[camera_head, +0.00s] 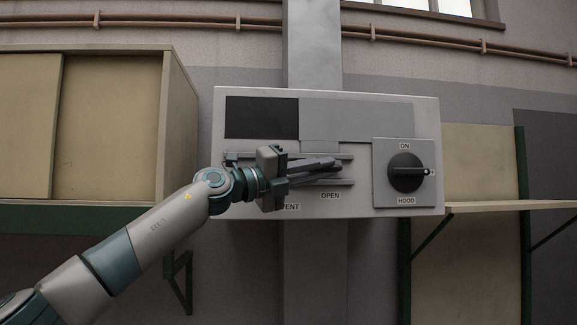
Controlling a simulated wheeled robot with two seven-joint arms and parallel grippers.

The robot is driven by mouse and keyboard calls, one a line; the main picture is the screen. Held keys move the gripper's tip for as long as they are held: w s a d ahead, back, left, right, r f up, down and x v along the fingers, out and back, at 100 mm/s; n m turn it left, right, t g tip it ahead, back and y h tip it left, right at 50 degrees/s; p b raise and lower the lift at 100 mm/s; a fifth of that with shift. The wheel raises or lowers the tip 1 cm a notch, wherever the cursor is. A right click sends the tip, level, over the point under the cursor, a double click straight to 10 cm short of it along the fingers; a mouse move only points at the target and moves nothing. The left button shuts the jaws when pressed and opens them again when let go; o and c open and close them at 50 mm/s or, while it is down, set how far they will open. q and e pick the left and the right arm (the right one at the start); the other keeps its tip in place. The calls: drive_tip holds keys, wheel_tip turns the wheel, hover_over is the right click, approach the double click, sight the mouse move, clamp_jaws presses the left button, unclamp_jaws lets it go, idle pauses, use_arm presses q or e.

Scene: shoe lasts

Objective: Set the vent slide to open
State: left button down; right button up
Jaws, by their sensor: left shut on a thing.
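The vent slide is on the lower left of a grey wall panel (360,108), between two horizontal rails (345,183). The label "OPEN" (330,196) is under the right end of the rails. A label ending in "ENT" (292,207) is partly hidden by my gripper. My left gripper (336,168) reaches in from the left, its fingers pointing right, shut on the slide's dark knob (338,171) near the right part of the rails, above "OPEN". The fingers hide most of the knob and the left part of the track. My right gripper is not in view.
A black rotary knob (405,172) marked "ON" and "HOOD" sits on the panel's right, clear of my gripper. A beige cabinet (85,125) stands at left. A shelf (510,206) on a green bracket is at right. Pipes run along the wall above.

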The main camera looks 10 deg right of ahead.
sight(327, 169)
use_arm(q)
drive_tip(key=shift+d+r, duration=0.25)
drive_tip(key=shift+d, duration=1)
drive_tip(key=shift+a, duration=0.1)
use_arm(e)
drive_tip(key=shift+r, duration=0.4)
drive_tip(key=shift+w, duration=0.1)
use_arm(q)
drive_tip(key=c, duration=1.8)
unclamp_jaws()
drive_tip(key=shift+d+f, duration=0.15)
drive_tip(key=shift+d, duration=0.2)
drive_tip(key=shift+a, duration=0.1)
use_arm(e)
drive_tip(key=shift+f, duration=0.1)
